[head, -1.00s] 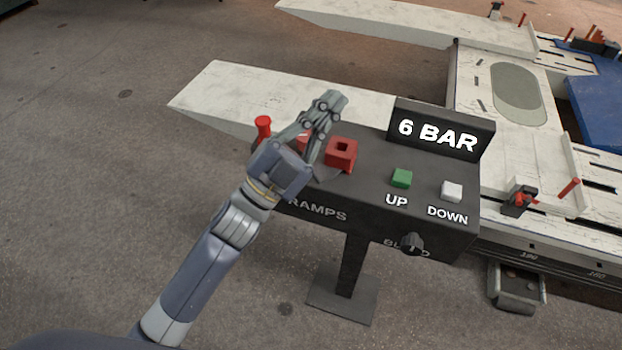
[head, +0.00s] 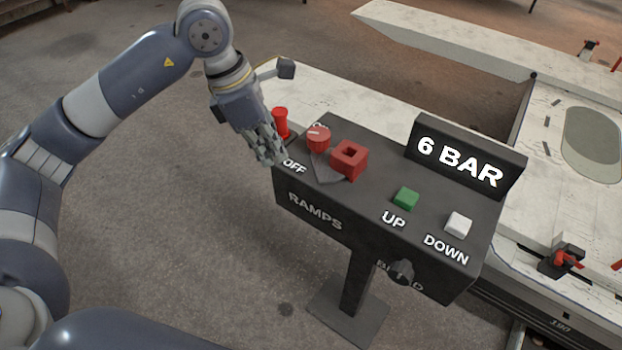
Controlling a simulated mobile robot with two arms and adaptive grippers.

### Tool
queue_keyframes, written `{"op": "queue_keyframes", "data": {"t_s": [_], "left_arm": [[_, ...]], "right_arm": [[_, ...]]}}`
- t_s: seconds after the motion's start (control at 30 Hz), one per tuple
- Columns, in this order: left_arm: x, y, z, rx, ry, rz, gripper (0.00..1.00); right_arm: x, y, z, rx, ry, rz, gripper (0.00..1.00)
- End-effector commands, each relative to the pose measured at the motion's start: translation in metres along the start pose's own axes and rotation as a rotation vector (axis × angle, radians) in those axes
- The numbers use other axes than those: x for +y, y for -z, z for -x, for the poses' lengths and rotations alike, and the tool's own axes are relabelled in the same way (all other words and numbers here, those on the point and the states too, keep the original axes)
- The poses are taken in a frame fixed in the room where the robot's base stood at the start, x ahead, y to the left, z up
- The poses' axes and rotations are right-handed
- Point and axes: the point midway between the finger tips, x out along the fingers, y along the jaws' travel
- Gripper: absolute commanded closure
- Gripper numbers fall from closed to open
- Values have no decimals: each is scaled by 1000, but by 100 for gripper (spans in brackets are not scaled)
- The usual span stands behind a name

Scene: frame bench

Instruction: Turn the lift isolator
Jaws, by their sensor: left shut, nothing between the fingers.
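The lift isolator looks to be the round red knob (head: 318,139) on top of the dark control box (head: 385,178). It has a pale mark on its top, and the word OFF shows at its near left. A red square block with a hole (head: 349,160) sits close to its right. My left gripper (head: 272,158) is shut and empty, pointing down at the left end of the box, left of the knob and apart from it. It partly covers the area near a red upright handle (head: 281,124). My right gripper is not in view.
A green UP button (head: 406,198), a white DOWN button (head: 458,225) and a raised 6 BAR display (head: 464,162) are on the box's right half. A black knob (head: 401,271) is on its front. White ramps (head: 340,95) lie behind. Floor at left is clear.

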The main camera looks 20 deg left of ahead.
Motion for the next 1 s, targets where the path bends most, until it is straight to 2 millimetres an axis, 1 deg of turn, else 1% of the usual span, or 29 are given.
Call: {"op": "queue_keyframes", "data": {"t_s": [0.03, 0.13, 0.27, 0.63, 0.7, 0.8, 1.0], "left_arm": [[5, 5, 3, 17, -21, 5, 100], [8, 9, 0, 33, -32, 8, 100], [8, 9, -16, 32, -28, 8, 100], [9, 10, -94, 30, -25, 8, 100], [10, -3, -94, 24, -29, 4, 100], [10, -15, -98, 25, -29, 4, 100], [11, -27, -104, 27, -29, 6, 100]], "right_arm": [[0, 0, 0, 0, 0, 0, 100], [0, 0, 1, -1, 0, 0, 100], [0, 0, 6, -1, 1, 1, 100], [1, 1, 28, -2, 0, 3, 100], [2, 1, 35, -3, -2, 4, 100], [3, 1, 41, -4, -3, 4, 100], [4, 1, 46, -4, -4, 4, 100]]}}
